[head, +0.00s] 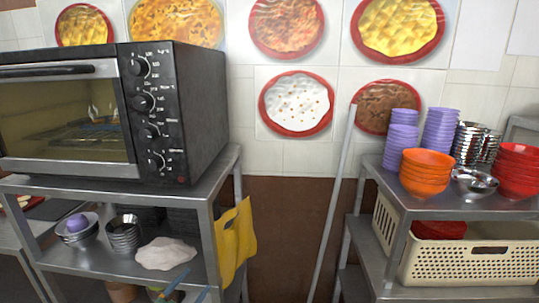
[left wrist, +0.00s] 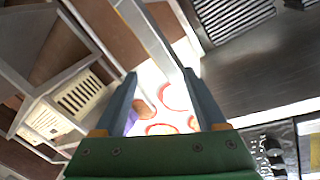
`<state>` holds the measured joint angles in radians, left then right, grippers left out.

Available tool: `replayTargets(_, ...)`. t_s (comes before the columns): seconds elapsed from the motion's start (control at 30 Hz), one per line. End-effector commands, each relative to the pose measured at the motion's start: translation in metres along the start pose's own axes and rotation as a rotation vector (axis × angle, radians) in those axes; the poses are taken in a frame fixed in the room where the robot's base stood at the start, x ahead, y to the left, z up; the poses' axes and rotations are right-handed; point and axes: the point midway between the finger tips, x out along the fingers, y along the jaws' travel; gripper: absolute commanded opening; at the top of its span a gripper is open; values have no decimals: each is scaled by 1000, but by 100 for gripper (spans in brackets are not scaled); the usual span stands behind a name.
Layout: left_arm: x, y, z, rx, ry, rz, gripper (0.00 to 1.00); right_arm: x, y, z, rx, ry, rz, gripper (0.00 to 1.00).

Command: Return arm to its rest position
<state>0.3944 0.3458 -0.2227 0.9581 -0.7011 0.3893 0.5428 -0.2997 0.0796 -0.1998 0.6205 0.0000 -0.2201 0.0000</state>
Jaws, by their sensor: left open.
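My left gripper (head: 192,282) shows only as two blue-grey fingertips at the bottom edge of the head view, in front of the left metal shelf unit (head: 262,188). In the left wrist view my left gripper (left wrist: 160,74) has its two fingers well apart, with nothing held between them. Its green body fills the bottom of that view. My right gripper is in neither view.
A black oven (head: 190,112) stands on the left shelf unit, above bowls and a white cloth (head: 166,254). A yellow cloth (head: 234,240) hangs at its side. On the right shelf are orange bowls (head: 426,172), above a cream basket (head: 470,262). A pole (head: 333,200) leans between.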

Motion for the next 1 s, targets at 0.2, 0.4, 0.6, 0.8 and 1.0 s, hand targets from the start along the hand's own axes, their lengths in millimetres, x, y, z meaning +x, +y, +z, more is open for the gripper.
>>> replayTargets(0.2,-110,120,169,-232,-540,16,73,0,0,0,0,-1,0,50)
replayTargets(0.4,-266,237,250,-380,-1019,122,73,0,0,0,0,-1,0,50)
replayTargets(0.6,-391,313,259,-474,-1336,239,73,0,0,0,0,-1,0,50)
replayTargets(0.8,-422,330,256,-498,-1413,274,73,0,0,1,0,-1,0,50)
replayTargets(1.0,-420,330,256,-497,-1409,272,73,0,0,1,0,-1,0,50)
